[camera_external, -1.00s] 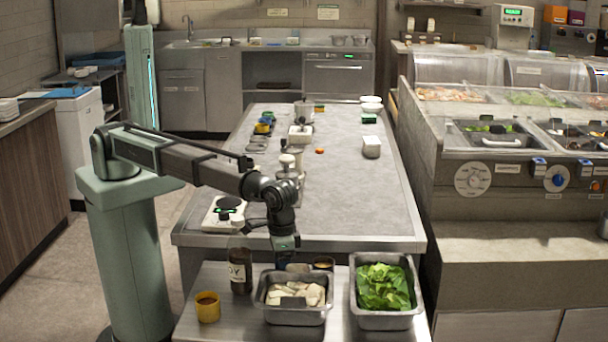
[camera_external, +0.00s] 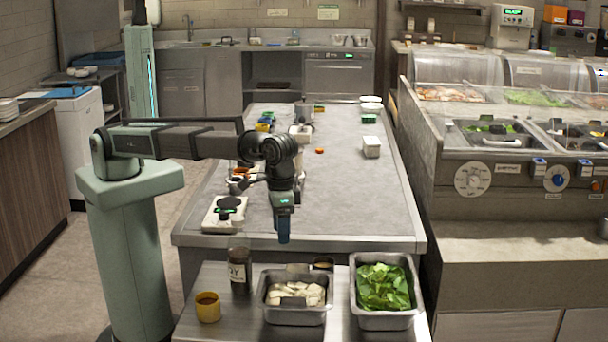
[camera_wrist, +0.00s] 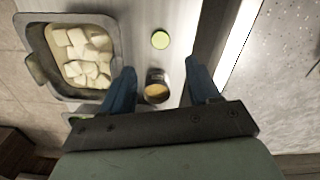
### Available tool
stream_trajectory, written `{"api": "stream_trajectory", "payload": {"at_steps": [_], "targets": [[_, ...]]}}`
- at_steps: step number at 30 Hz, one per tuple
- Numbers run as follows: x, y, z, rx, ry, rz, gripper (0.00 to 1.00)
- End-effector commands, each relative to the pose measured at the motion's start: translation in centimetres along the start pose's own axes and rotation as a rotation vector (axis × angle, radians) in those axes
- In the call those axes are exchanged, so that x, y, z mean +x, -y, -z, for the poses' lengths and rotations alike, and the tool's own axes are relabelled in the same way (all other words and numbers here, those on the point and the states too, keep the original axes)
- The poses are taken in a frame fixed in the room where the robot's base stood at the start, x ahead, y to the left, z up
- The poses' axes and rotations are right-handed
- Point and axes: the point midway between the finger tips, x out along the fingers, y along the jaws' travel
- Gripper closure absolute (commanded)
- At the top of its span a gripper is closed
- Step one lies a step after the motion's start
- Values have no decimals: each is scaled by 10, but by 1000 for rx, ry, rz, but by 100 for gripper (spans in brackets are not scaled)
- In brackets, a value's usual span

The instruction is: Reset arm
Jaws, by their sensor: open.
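My gripper (camera_external: 283,232) hangs from the raised arm above the front edge of the long counter, pointing down. In the wrist view my gripper (camera_wrist: 158,88) shows two blue fingers spread apart, with nothing held between them. A small cup with tan sauce (camera_wrist: 156,92) lies below, between the fingers in that view and apart from them. In the external view this cup (camera_external: 323,264) stands behind the metal pans, partly hidden.
A pan of white pieces (camera_external: 296,300), a pan of green leaves (camera_external: 384,290), a dark labelled bottle (camera_external: 239,272) and a yellow cup (camera_external: 208,308) stand on the lower front shelf. A white scale (camera_external: 225,214) sits on the counter. The counter's right side is mostly clear.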

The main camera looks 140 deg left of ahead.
Motion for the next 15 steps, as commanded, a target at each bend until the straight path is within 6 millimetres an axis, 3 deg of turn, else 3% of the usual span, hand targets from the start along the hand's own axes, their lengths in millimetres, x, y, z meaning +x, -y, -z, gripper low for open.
{"api": "stream_trajectory", "payload": {"at_steps": [12,15], "targets": [[-5,0,0,0,0,1,39],[-4,-8,-1,15,-5,6,39]]}}
